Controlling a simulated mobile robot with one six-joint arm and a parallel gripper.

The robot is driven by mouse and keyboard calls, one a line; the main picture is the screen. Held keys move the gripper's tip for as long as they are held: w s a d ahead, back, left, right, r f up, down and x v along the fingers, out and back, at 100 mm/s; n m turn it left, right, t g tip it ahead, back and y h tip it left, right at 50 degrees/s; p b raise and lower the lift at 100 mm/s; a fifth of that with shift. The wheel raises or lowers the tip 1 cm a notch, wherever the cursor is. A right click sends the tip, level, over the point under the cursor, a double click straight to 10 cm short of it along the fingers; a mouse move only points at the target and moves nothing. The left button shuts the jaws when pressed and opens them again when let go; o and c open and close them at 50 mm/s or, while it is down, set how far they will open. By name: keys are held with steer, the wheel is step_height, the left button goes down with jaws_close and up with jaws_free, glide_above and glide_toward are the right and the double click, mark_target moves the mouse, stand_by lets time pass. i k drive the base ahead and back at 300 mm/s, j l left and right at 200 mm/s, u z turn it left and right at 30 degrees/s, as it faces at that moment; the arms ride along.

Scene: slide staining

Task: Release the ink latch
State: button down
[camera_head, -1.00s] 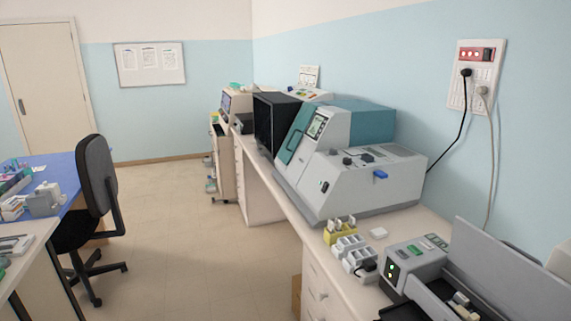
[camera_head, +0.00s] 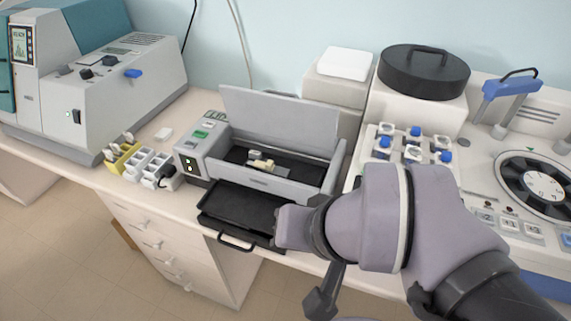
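A grey printer-like device (camera_head: 202,155) stands on the bench left of centre, with its grey lid (camera_head: 280,115) raised. Inside its open dark bay is a small cream and yellowish part (camera_head: 262,162); I cannot tell if this is the ink latch. No part is clearly recognisable as the latch. A black tray (camera_head: 235,207) with a front handle sticks out of the device toward me. My lilac arm reaches in from the lower right, just right of the tray. A dark grey end piece (camera_head: 325,302) below it may be my gripper; its fingers are not distinguishable.
Left on the bench are yellow (camera_head: 124,158) and white (camera_head: 150,166) racks and a large grey-teal machine (camera_head: 115,85) with a blue lever. Right are blue-capped bottles (camera_head: 414,153), a black round lid (camera_head: 424,68) and a round carousel machine (camera_head: 535,185). Floor shows at lower left.

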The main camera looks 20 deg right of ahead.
mark_target(269, 166)
steer(key=i+j, duration=0.3)
steer(key=j, duration=0.15)
steer(key=i+j+z, duration=0.15)
steer(key=i+j, duration=0.2)
